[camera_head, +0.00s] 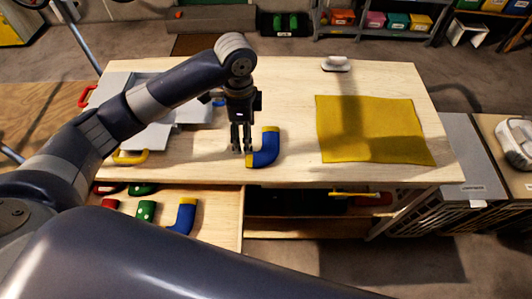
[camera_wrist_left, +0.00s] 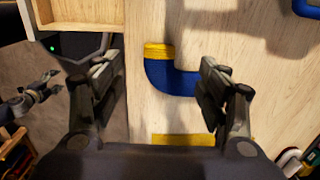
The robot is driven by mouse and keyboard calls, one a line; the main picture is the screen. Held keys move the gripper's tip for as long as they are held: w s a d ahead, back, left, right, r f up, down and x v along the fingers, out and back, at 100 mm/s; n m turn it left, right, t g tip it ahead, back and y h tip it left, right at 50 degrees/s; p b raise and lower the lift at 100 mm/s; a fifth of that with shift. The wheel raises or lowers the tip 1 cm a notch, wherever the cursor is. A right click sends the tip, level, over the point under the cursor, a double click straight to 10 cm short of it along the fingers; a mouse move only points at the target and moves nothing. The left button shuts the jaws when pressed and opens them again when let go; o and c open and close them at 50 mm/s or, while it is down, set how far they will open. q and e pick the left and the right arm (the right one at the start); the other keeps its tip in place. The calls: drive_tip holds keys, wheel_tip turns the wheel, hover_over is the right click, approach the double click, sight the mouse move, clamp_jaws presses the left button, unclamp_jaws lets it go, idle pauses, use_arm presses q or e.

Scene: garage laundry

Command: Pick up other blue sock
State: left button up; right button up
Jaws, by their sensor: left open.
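A blue sock (camera_head: 267,148) with a yellow cuff and yellow toe lies on the wooden table near its front edge. My left gripper (camera_head: 241,149) points down just left of it, apart or touching I cannot tell. In the left wrist view the sock (camera_wrist_left: 166,77) shows between the open fingers of my left gripper (camera_wrist_left: 157,70), its far end hidden behind the right finger. Another blue sock (camera_head: 183,217) with a yellow cuff lies in the open drawer below. My right gripper (camera_wrist_left: 30,95) seems to show small at the wrist view's left edge, its opening unclear.
A yellow cloth (camera_head: 372,135) lies at the table's right. A grey metal board (camera_head: 150,132) with coloured handles is at the left, partly behind my arm. Red and green socks (camera_head: 146,211) lie in the drawer. A small white-topped object (camera_head: 336,64) sits at the back.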

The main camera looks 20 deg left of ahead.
use_arm(q)
drive_tip(key=f, duration=0.1)
hover_over(247, 157)
wheel_tip(247, 157, down, 4)
drive_tip(key=shift+s+f+p, duration=0.1)
drive_tip(key=shift+f+p, duration=0.1)
drive_tip(key=shift+p, duration=0.25)
wheel_tip(247, 157, down, 5)
drive_tip(key=shift+r+p, duration=0.1)
drive_tip(key=shift+p, duration=0.8)
drive_tip(key=shift+f, duration=0.55)
drive_tip(key=c, duration=1.1)
use_arm(e)
drive_tip(key=shift+w+a+r, duration=0.1)
drive_tip(key=shift+w+r, duration=0.15)
drive_tip(key=shift+r, duration=0.3)
drive_tip(key=shift+w+a+r, duration=0.1)
drive_tip(key=shift+w+r, duration=0.15)
drive_tip(key=shift+r, duration=0.3)
